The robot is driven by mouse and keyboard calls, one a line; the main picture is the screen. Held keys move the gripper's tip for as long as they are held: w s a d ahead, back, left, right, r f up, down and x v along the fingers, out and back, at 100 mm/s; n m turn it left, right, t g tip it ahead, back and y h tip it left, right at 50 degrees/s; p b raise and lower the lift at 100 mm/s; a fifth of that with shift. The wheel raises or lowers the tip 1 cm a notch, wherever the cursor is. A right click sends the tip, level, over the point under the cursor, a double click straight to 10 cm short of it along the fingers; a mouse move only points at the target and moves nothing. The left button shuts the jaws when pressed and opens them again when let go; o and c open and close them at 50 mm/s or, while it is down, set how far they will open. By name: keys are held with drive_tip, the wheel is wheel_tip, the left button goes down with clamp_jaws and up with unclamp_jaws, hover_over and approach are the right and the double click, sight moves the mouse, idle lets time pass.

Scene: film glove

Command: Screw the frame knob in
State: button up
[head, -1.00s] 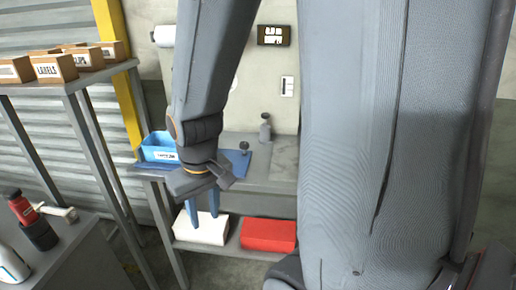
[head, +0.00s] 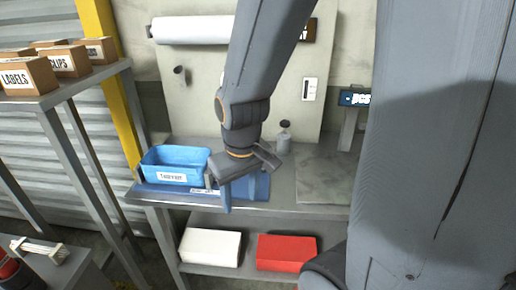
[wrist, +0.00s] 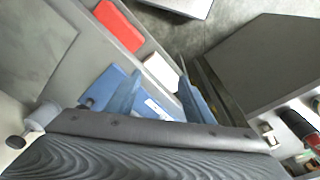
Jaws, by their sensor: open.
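A dark round knob-like top (head: 285,123) shows over a small grey bottle-shaped piece (head: 284,144) at the back of the bench, right of my gripper. I cannot tell whether the two are joined. In the wrist view a dark round piece (wrist: 87,102) shows by the left finger, and another (wrist: 15,142) lies near the left edge. I cannot tell which is the frame knob. My gripper (head: 228,196) is open and empty over the blue mat (head: 254,186).
A blue bin (head: 174,165) stands left of my gripper. A white box (head: 210,247) and a red box (head: 286,251) lie on the lower shelf. A backboard (head: 220,80) carries a white roll (head: 190,30). The grey plate (head: 325,172) at right is bare.

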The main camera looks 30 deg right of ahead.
drive_tip(key=w+d+r+n+t+h+b, duration=0.1)
drive_tip(key=w+d+r+n+b, duration=0.15)
drive_tip(key=w+d+n, duration=0.75)
drive_tip(key=w+d+r+n+t+h+b, duration=0.1)
drive_tip(key=w+d+r+n+h, duration=0.15)
drive_tip(key=n, duration=1.55)
drive_tip(key=shift+y, duration=0.45)
drive_tip(key=x, duration=0.6)
drive_tip(key=shift+s+d+f+b, duration=0.15)
drive_tip(key=shift+f+b, duration=0.15)
drive_tip(key=shift+f, duration=0.15)
drive_tip(key=c, duration=1.1)
drive_tip(key=shift+o, duration=0.2)
